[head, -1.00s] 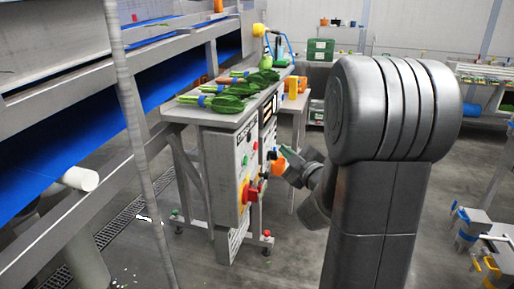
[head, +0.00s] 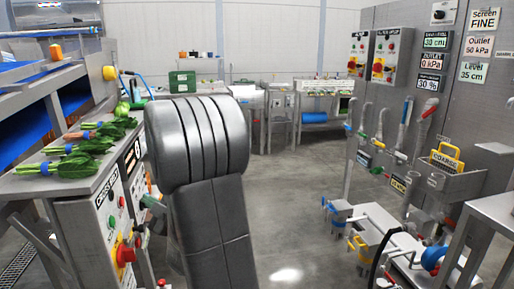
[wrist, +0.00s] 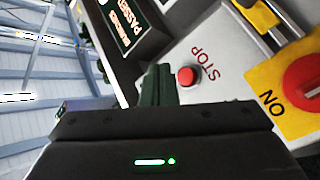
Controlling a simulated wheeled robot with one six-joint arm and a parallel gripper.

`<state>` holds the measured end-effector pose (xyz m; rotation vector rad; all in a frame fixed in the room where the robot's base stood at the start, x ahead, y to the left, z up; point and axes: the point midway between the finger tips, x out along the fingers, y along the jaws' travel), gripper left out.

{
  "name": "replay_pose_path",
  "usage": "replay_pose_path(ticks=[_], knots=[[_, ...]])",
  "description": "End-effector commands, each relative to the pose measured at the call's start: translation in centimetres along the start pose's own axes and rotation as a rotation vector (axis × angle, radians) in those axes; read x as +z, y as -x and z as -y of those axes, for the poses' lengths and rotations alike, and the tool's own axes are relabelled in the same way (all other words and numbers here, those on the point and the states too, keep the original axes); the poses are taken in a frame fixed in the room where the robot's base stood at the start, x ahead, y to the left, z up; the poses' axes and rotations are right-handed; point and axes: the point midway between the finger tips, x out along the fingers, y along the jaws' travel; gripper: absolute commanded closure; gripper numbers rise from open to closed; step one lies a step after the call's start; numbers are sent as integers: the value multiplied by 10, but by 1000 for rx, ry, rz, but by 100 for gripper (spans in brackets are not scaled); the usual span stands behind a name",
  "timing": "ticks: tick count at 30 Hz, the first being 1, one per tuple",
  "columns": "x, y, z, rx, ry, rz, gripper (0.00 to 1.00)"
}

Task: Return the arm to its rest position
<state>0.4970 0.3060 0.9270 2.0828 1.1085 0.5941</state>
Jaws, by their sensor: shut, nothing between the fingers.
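My arm stands large in the head view, left of the middle, and hides part of the control cabinet (head: 88,225). My gripper shows in the wrist view (wrist: 158,84) as dark fingers shut together, with nothing held. It faces the cabinet panel, close to a red STOP button (wrist: 187,77); whether it touches the panel cannot be told. To the right in the wrist view is a red rotary switch (wrist: 312,84) on a yellow plate marked ON. The same switch shows in the head view (head: 124,252). In the head view my gripper is mostly hidden behind my arm.
Bundles of leafy greens (head: 72,165) lie on the steel top at left. A blue conveyor belt (head: 28,130) runs beyond. Pipes, valves and a yellow COARSE screen (head: 446,160) stand at right. The middle floor (head: 290,200) is open.

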Motion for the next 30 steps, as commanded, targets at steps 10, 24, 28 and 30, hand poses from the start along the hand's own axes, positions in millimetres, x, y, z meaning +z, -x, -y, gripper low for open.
replay_pose_path(ticks=[10, 24, 28, 30], knots=[[17, 22, -14, 5, 1, 5, 100], [29, 40, -29, 1, 0, 1, 100], [28, 40, -28, 1, 0, 1, 100], [28, 40, -28, 1, 0, 1, 100]])
